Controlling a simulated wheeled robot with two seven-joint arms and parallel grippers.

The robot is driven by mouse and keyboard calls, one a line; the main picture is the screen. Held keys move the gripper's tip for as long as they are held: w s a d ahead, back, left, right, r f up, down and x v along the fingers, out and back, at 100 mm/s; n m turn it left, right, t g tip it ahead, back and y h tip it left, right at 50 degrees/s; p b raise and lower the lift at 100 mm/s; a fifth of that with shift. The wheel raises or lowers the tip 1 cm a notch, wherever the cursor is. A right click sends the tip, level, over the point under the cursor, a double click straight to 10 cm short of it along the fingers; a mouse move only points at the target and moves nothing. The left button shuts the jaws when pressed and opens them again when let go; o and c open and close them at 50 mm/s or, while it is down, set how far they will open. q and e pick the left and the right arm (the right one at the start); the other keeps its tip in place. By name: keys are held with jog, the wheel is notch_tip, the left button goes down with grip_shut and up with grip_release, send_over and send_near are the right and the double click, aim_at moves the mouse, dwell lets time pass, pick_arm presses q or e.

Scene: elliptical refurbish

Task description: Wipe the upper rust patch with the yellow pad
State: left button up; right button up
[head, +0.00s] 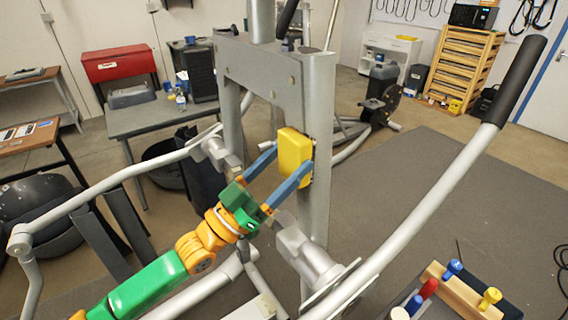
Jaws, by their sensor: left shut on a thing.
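The yellow pad (294,156) is held between the two blue fingers of my left gripper (288,161). The gripper is shut on it. The pad is against or very close to the right upright post (321,203) of the grey elliptical frame, below the crossbar; I cannot tell if it touches. A small dark brownish mark shows at the pad's right edge on the post; most of the rust patch there is hidden behind the pad and fingers. A lower rust patch cannot be made out. My right gripper is not in view.
The elliptical's handle bar (440,207) rises at the right, and another grey bar (118,178) bends across the left. A wooden holder (460,292) with coloured-handled tools is at the lower right. A grey table (160,120) stands behind left.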

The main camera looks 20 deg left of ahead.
pick_arm(q)
jog(key=f+b, duration=0.2)
jog(key=f, duration=0.1)
jog(key=f+b, duration=0.3)
jog(key=f, duration=0.1)
jog(key=d+f+b, duration=0.1)
jog(key=f+b, duration=0.2)
jog(key=f, duration=0.1)
jog(key=shift+s+f, duration=0.15)
jog(key=shift+s, duration=0.2)
jog(key=shift+s+a+p, duration=0.35)
jog(key=shift+s, duration=0.1)
jog(key=s+a, duration=0.1)
jog(key=s, duration=0.1)
jog(key=s+a+p, duration=0.1)
jog(key=a, duration=0.1)
jog(key=shift+s, duration=0.35)
